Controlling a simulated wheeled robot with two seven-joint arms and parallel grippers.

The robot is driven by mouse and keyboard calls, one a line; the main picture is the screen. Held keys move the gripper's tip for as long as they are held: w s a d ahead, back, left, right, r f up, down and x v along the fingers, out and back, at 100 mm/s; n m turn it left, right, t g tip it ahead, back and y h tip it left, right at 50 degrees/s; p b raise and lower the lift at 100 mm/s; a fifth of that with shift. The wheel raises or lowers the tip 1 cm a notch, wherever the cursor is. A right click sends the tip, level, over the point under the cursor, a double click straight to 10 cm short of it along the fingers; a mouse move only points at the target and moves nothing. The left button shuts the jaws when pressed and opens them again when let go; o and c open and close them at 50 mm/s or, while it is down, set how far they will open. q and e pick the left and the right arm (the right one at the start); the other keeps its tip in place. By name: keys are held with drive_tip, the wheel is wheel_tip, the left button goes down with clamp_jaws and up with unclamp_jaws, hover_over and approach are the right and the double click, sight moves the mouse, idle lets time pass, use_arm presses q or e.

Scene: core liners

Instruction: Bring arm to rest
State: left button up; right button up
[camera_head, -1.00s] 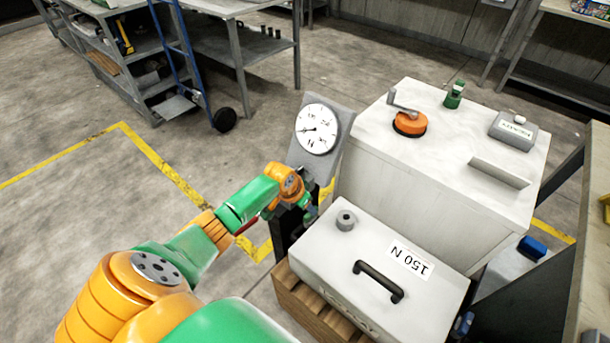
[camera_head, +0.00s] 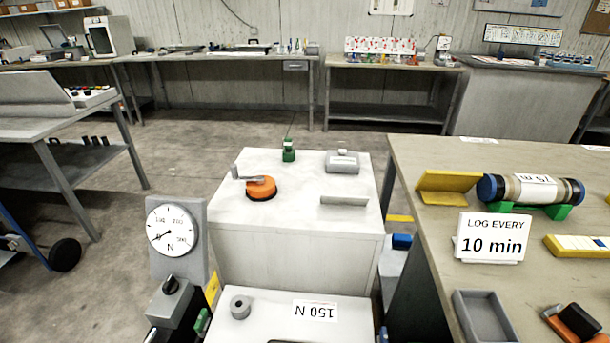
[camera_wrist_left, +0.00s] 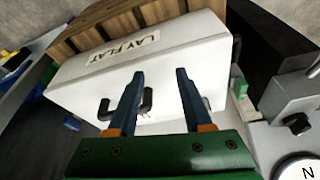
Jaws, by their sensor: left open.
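My left gripper (camera_wrist_left: 160,74) shows only in the left wrist view. Its two blue fingers are apart with nothing between them. Behind the fingers is a white box (camera_wrist_left: 190,62) with a LAY FLAT label and a black handle; the fingers overlap it in the picture, and I cannot tell how far off it is. In the head view the box's top (camera_head: 265,308) carries a 150 N label and a grey cylinder. Neither arm shows in the head view, and my right gripper is not in view.
A dial gauge (camera_head: 172,230) stands left of a white cabinet (camera_head: 295,240) with an orange-based item on top. A workbench (camera_head: 420,165) at right holds a core tube (camera_head: 530,190) and a 10 min sign (camera_head: 490,239).

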use_arm(q)
drive_tip(key=s+r+n+y, duration=0.1)
drive_tip(key=s+r+n, duration=0.1)
drive_tip(key=s+r, duration=0.45)
drive_tip(key=s+f+g+p, duration=0.1)
drive_tip(key=s+f+p, duration=0.25)
drive_tip(key=f, duration=1.25)
drive_tip(key=s+a+f, duration=0.1)
drive_tip(key=s+f, duration=0.2)
drive_tip(key=s, duration=0.3)
drive_tip(key=s+a+f+g+p, duration=0.1)
drive_tip(key=s+f, duration=0.3)
drive_tip(key=s, duration=0.2)
drive_tip(key=shift+f+m, duration=0.3)
drive_tip(key=shift+m, duration=0.1)
drive_tip(key=shift+a, duration=0.15)
